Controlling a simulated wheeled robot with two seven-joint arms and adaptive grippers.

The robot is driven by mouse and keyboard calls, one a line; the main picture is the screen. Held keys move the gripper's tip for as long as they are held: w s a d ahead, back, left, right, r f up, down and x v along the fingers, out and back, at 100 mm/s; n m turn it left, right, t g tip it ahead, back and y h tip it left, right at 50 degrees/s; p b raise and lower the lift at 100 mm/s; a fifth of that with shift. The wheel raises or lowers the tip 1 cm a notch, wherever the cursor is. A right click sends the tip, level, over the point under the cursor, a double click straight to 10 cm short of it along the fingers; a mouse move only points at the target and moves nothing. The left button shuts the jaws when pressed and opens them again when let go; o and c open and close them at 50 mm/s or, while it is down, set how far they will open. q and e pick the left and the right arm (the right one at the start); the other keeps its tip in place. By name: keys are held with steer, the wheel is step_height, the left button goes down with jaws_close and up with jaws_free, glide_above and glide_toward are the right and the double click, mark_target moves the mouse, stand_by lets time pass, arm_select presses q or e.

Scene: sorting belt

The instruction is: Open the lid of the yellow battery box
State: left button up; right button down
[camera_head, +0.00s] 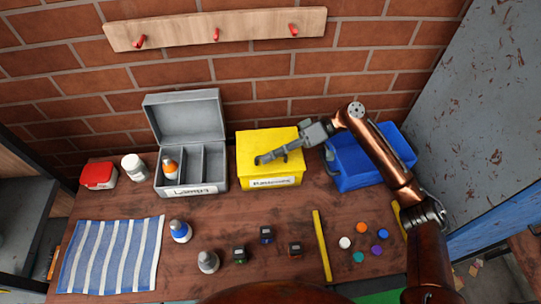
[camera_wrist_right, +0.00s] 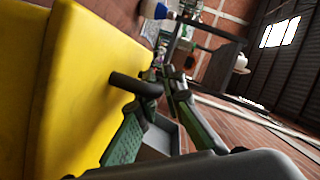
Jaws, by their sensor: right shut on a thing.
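The yellow battery box (camera_head: 244,177) stands at the back middle of the table with a white label on its front. Its yellow lid (camera_head: 252,142) looks closed. My right gripper (camera_head: 270,157) reaches over the lid from the right. In the right wrist view a dark handle (camera_wrist_right: 130,84) sticks out from the yellow lid. The green-padded fingers of my right gripper (camera_wrist_right: 155,92) are shut on this handle, near its end. In the head view the gripper largely hides the handle. My left gripper is not in view.
An open grey box (camera_head: 220,170) with compartments stands left of the yellow box. A blue bin (camera_head: 345,178) is close on the right, partly behind my arm. Small bottles, dark blocks and coloured discs lie in front. A brick wall is behind.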

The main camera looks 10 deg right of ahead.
mark_target(268, 149)
steer(key=shift+d, duration=0.15)
